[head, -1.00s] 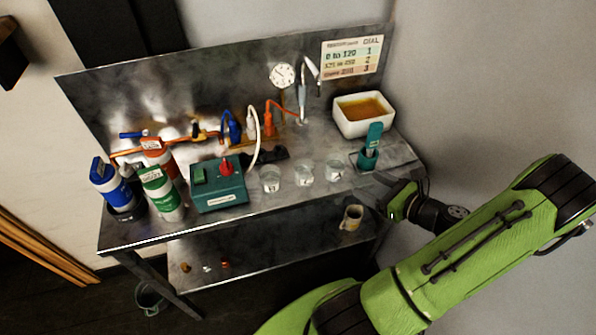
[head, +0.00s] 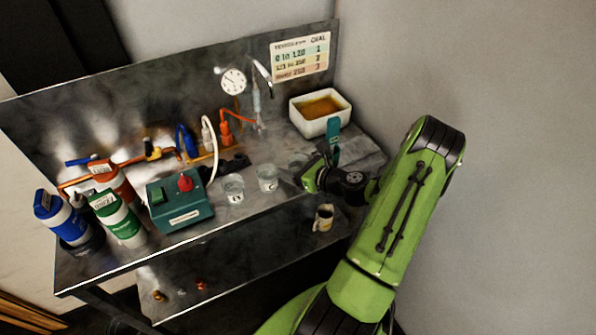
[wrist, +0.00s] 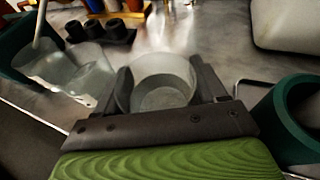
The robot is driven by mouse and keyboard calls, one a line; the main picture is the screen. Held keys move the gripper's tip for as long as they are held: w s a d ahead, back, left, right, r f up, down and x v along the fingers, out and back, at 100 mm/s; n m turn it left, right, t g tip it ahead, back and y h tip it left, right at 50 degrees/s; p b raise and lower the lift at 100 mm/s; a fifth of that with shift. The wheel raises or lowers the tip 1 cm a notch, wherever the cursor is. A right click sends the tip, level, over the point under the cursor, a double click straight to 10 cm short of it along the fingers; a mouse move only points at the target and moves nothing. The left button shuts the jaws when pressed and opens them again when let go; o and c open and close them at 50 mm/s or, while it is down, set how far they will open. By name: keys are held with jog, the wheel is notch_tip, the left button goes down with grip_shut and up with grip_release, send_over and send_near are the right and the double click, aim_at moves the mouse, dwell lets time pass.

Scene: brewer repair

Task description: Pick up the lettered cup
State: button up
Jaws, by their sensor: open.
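Three clear cups stand in a row on the steel bench. The left cup (head: 233,188) and the middle cup (head: 267,178) show dark marks on their fronts, too small to read surely. The right cup (head: 297,159) is mostly hidden behind my gripper (head: 308,180). In the wrist view, my gripper (wrist: 160,80) is open, with one finger on each side of a clear cup (wrist: 162,95). The cup stands upright between the fingers; I cannot tell whether they touch it. No letter shows on it from above. The other clear cups (wrist: 62,72) stand to its left.
A teal holder (wrist: 288,118) stands close to the right of my gripper. A white basin (head: 322,124) of amber liquid is behind. A teal box (head: 180,205) and bottles (head: 116,218) stand left. A beige mug (head: 323,218) is on the lower shelf.

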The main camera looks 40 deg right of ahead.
jog(key=shift+s, duration=0.1)
jog(key=shift+c, duration=0.5)
jog(key=c, duration=0.7)
jog(key=shift+r, duration=0.1)
